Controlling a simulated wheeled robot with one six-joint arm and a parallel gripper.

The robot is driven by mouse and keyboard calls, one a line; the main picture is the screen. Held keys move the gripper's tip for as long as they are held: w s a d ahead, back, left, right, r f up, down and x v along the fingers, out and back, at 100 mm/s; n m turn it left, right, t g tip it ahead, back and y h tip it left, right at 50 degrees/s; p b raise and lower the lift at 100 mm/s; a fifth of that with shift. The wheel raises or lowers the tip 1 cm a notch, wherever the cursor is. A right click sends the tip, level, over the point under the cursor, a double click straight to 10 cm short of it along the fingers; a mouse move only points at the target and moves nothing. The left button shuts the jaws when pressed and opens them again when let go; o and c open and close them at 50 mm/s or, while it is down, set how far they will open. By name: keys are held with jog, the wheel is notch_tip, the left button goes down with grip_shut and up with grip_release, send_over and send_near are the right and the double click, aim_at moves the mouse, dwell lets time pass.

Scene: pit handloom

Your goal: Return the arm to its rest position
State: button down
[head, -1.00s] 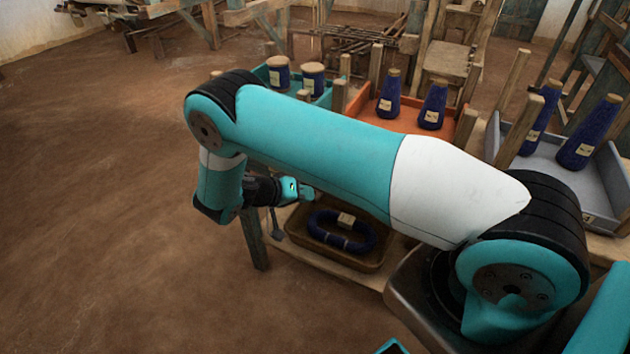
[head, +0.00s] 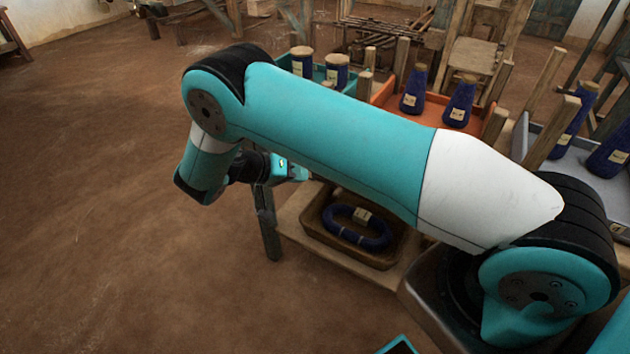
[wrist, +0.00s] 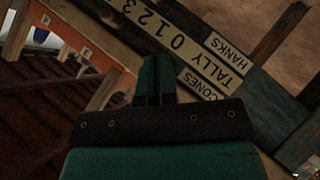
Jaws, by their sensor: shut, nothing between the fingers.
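My arm reaches across the middle of the head view, bent down at its elbow. My gripper (head: 298,173) shows below the upper link, pointing right, near the left end of the wooden bench. In the wrist view my gripper (wrist: 155,62) has its two teal fingers pressed together with nothing between them. It points toward a wooden board with a tally sign (wrist: 205,50) reading "TALLY 0 1 2 3", "HANKS" and "CONES". I cannot tell the gap between the fingers and the board.
A brown tray (head: 310,226) holding a blue hank (head: 350,236) lies on the bench, right of my gripper. Behind my arm stand a teal tray (head: 322,76), an orange tray (head: 480,126) and a grey tray (head: 566,160) with blue cones. The floor (head: 110,240) at left is clear.

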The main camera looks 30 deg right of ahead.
jog(key=s+a+r+n+t+y+p, duration=0.1)
jog(key=a+r+n+y+p, duration=0.15)
jog(key=r, duration=0.45)
jog(key=s+a+r+n+y+p, duration=0.1)
jog(key=s+r+n+y, duration=0.15)
jog(key=r, duration=0.55)
jog(key=s+a+r+n+t+y+p, duration=0.1)
jog(key=a+r+n+y, duration=0.15)
jog(key=r, duration=0.45)
jog(key=s+a+r+n+y+p, duration=0.2)
jog(key=s+r+n+y, duration=0.2)
jog(key=s, duration=0.7)
jog(key=s+a+r+n+y+p, duration=0.1)
jog(key=s+a+r+n+y, duration=0.2)
jog(key=s+r, duration=0.6)
jog(key=shift+s+a+n+g+y+p, duration=0.15)
jog(key=shift+s+n+g+y+p, duration=0.3)
jog(key=shift+s+y, duration=0.45)
